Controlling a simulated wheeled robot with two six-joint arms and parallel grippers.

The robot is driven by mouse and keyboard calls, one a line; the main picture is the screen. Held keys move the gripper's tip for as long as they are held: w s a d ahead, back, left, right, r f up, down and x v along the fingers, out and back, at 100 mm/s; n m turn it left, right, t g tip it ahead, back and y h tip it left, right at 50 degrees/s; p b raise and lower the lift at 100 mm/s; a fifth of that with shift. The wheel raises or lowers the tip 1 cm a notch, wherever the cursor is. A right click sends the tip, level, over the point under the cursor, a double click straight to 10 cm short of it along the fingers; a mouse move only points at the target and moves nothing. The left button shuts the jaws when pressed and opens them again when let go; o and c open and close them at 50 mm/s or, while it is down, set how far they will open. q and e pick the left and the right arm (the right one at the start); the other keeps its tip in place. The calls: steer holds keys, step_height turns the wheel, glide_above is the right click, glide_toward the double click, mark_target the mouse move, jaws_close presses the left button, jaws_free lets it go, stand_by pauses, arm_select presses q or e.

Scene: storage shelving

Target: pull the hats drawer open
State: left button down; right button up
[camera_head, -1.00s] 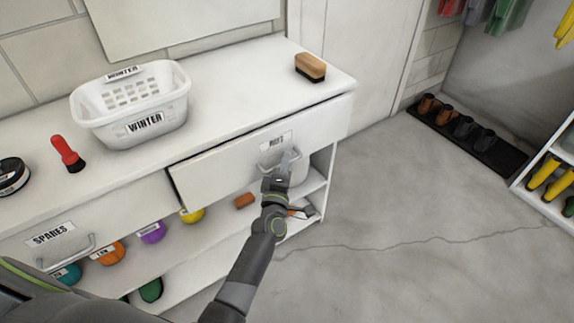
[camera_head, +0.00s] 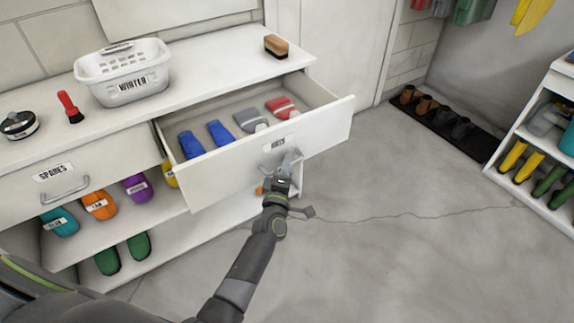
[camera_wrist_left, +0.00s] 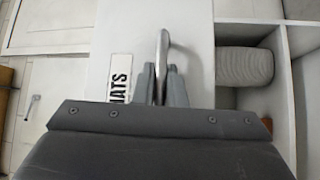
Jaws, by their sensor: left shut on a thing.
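The hats drawer (camera_head: 235,168) is pulled well out of the white bench, with its inside showing from above. It holds blue, grey-blue and red knitted-looking items (camera_head: 283,107). Its front bears a label, which reads HATS in the left wrist view (camera_wrist_left: 120,76). My left gripper (camera_head: 289,160) is at the right part of the drawer front. In the left wrist view, its fingers are shut on the metal drawer handle (camera_wrist_left: 163,48), one on each side of the bar. My right gripper is not in view.
The spares drawer (camera_head: 100,172) is shut at left. On the bench top are a white WINTER basket (camera_head: 125,85), a red-handled brush (camera_head: 68,105), a round tin (camera_head: 18,124) and a wooden brush (camera_head: 276,46). Open floor (camera_head: 400,240) lies right, before a shoe mat (camera_head: 436,124).

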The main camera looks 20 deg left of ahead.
arm_select(q)
steer(key=shift+s+d, duration=0.15)
steer(key=shift+d, duration=0.05)
steer(key=c, duration=1.5)
jaws_free()
steer(key=shift+f, duration=0.1)
